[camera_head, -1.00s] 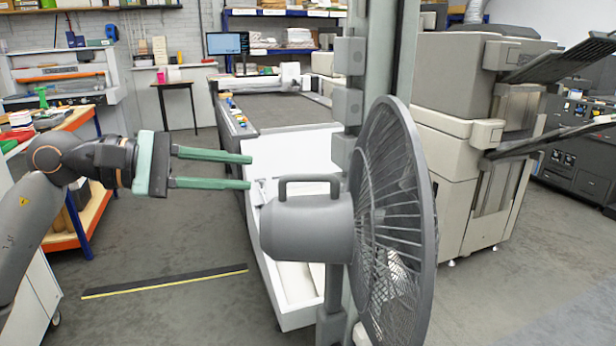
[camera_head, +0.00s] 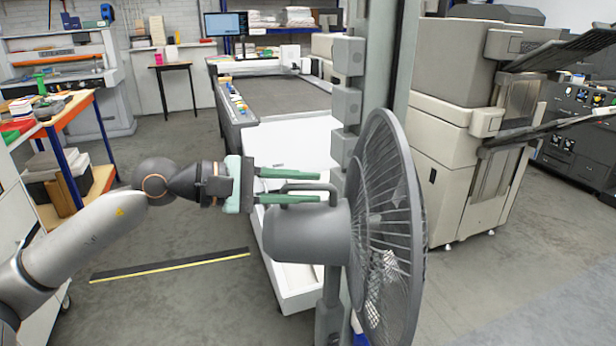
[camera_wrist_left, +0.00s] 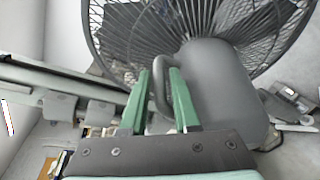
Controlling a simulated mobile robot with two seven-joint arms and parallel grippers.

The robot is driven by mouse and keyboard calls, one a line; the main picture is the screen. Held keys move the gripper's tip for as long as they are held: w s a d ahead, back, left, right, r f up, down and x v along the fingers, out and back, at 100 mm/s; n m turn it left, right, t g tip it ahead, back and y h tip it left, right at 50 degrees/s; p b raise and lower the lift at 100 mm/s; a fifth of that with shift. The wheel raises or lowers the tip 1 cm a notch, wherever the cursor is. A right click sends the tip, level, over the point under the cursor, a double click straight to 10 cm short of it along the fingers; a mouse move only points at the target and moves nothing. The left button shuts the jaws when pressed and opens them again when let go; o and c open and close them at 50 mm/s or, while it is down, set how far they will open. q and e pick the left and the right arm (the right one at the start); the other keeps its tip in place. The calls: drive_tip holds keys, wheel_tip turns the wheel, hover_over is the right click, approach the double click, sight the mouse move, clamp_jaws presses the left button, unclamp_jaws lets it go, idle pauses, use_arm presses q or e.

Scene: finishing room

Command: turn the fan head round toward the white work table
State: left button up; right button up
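The fan head has a grey motor housing (camera_head: 305,236) with a loop handle on top, and a round wire cage (camera_head: 385,240). The cage faces right in the head view, and the housing points left. My left gripper (camera_head: 325,187) has two green fingers, apart, at the handle. In the left wrist view the handle (camera_wrist_left: 160,85) passes between the open fingers (camera_wrist_left: 168,75); I cannot tell if they touch it. The cage (camera_wrist_left: 200,25) lies beyond. A long table with a white front part (camera_head: 295,145) stands behind the fan; I cannot tell whether it is the work table named.
A grey post (camera_head: 385,60) rises just behind the fan. A large beige machine (camera_head: 465,130) stands to the right. A wooden-topped bench (camera_head: 75,105) is at the left. A black and yellow floor strip (camera_head: 170,266) lies on open floor left of the fan.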

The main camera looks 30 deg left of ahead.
use_arm(q)
drive_tip(key=shift+w+d, duration=0.3)
drive_tip(key=shift+d, duration=0.05)
drive_tip(key=shift+f, duration=0.1)
clamp_jaws()
idle(1.3)
